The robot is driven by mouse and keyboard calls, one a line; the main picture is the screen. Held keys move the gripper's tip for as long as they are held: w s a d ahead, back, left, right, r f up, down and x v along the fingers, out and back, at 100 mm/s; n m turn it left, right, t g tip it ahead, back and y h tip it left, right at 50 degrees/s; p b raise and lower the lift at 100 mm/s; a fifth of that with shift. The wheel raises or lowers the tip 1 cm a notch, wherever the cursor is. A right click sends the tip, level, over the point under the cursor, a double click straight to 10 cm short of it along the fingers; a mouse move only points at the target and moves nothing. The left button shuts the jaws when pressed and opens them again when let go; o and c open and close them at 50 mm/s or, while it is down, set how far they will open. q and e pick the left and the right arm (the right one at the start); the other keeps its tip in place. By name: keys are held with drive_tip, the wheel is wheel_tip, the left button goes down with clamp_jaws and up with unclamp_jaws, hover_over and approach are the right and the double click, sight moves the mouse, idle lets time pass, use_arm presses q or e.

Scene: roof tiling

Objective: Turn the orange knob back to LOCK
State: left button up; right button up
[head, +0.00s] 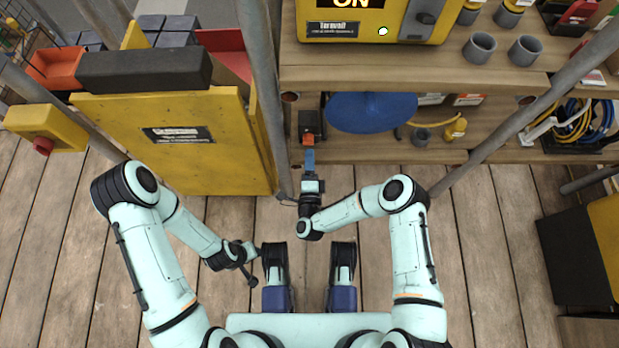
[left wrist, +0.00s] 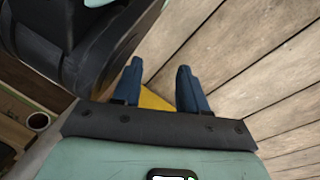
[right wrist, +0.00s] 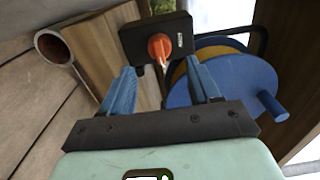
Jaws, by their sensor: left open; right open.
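The orange knob (right wrist: 160,47) sits on the face of a dark box (right wrist: 182,36) in the right wrist view. Its pale pointer tip faces down in that picture. The small white label on the box is too small to read. In the head view the knob (head: 308,139) shows just beyond my right gripper (head: 309,158). My right gripper is open and empty, its blue fingers (right wrist: 160,72) spread on either side below the knob, apparently not touching it. My left gripper (head: 252,264) is open and empty, low over the floor; its fingers also show in the left wrist view (left wrist: 159,70).
A scaffold pole (head: 262,90) rises just left of the right gripper. A yellow cabinet (head: 190,165) stands further left.

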use_arm(q)
drive_tip(key=shift+t, duration=0.8)
drive_tip(key=w+r, duration=0.1)
drive_tip(key=w+r+p, duration=0.1)
drive_tip(key=w+r, duration=0.1)
drive_tip(key=w, duration=0.1)
drive_tip(key=shift+d+r+p, duration=0.2)
drive_tip(key=shift+d+p, duration=0.1)
use_arm(e)
drive_tip(key=s, duration=0.7)
drive_tip(key=shift+s, duration=0.15)
